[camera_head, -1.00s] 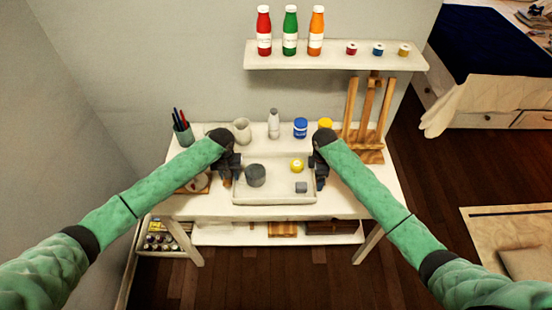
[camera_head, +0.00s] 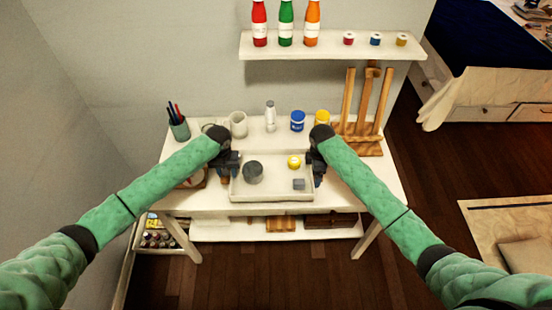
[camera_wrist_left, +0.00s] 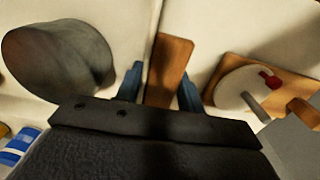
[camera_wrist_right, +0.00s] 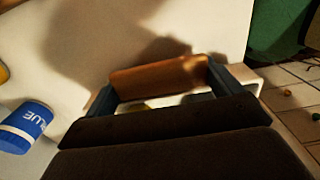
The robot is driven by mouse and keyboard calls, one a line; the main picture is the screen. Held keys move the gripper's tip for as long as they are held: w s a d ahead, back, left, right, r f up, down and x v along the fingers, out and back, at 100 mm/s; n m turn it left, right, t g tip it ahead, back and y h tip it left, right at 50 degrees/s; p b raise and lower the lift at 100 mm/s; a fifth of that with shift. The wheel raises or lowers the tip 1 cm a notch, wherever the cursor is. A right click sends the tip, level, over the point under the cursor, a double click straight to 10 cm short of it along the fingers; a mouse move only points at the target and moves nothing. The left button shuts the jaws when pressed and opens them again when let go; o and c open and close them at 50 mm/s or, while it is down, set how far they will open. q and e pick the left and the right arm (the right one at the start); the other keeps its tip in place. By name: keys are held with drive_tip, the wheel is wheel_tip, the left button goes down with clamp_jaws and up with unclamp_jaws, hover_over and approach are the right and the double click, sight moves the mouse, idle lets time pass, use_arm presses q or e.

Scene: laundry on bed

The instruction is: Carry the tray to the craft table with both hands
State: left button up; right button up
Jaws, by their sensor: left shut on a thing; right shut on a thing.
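The white tray (camera_head: 272,197) is over the front middle of the white craft table (camera_head: 370,190); I cannot tell if it touches the top. It holds a dark grey cylinder (camera_head: 253,173), a yellow round item (camera_head: 294,162) and a small grey block (camera_head: 299,184). My left gripper (camera_head: 227,176) is shut on the tray's left brown handle, which shows between the fingers in the left wrist view (camera_wrist_left: 170,70). My right gripper (camera_head: 317,176) is shut on the right brown handle, seen in the right wrist view (camera_wrist_right: 158,76).
Behind the tray stand a pale mug (camera_head: 238,124), a white bottle (camera_head: 270,117), a blue jar (camera_head: 298,121) and a yellow jar (camera_head: 322,119). A pen cup (camera_head: 179,128) is at left, a wooden easel (camera_head: 364,125) at right. A wall shelf (camera_head: 330,46) hangs above.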

use_arm(q)
drive_tip(key=shift+f+b, duration=1.05)
drive_tip(key=shift+f, duration=0.15)
use_arm(e)
drive_tip(key=shift+f, duration=1.2)
use_arm(q)
drive_tip(key=o, duration=0.8)
use_arm(e)
drive_tip(key=o, duration=0.9)
drive_tip(key=shift+c, duration=0.2)
use_arm(q)
drive_tip(key=o, duration=0.4)
use_arm(e)
drive_tip(key=shift+o, duration=0.3)
use_arm(q)
wheel_tip(320, 180, up, 12)
drive_tip(key=shift+f, duration=0.1)
use_arm(e)
drive_tip(key=shift+r, duration=0.1)
wheel_tip(320, 180, up, 12)
drive_tip(key=shift+f, duration=0.1)
